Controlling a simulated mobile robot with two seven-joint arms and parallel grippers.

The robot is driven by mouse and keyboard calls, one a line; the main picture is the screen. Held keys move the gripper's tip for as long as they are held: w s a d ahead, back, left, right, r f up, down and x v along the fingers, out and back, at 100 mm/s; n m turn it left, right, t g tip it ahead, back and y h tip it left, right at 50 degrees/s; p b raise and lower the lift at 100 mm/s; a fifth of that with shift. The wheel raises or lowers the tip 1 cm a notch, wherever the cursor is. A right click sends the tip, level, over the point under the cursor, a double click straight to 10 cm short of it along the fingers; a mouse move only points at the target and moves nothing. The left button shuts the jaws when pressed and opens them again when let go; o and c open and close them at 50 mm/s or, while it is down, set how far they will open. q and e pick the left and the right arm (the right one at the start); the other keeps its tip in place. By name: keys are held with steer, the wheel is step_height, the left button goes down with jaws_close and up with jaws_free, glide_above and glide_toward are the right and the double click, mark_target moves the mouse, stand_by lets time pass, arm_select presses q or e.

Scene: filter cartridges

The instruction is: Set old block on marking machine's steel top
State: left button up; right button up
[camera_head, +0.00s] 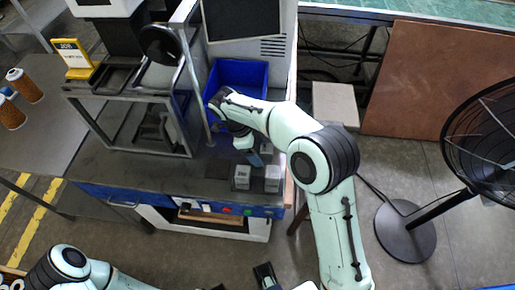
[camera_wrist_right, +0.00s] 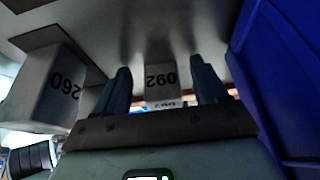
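Two grey blocks stand close together near the front edge of the dark steel top (camera_head: 213,181), a left one (camera_head: 241,177) and a right one (camera_head: 272,178). My right gripper (camera_head: 252,158) reaches down just behind them. In the right wrist view its fingers (camera_wrist_right: 162,88) are apart, with a block marked 092 (camera_wrist_right: 160,78) showing between them and a gap on each side. Another block marked 260 (camera_wrist_right: 52,88) stands to the left there. I cannot tell whether the fingers are around the 092 block or short of it.
A blue bin (camera_head: 238,72) stands behind the right gripper and is close on the right in the wrist view. A metal frame (camera_head: 130,140) stands left of the blocks. Orange cartridges (camera_head: 24,85) and a yellow sign (camera_head: 72,59) are farther left. A black fan (camera_head: 405,230) stands right.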

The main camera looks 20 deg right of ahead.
arm_select(q)
steer(key=shift+r, duration=0.1)
arm_select(e)
steer(key=shift+r, duration=0.15)
arm_select(q)
step_height(320, 180, up, 6)
steer(key=w+p, duration=0.2)
steer(key=p, duration=0.4)
steer(key=shift+w, duration=0.25)
arm_select(e)
steer(key=v, duration=0.7)
steer(key=shift+r, duration=0.3)
arm_select(q)
steer(key=shift+s, duration=0.1)
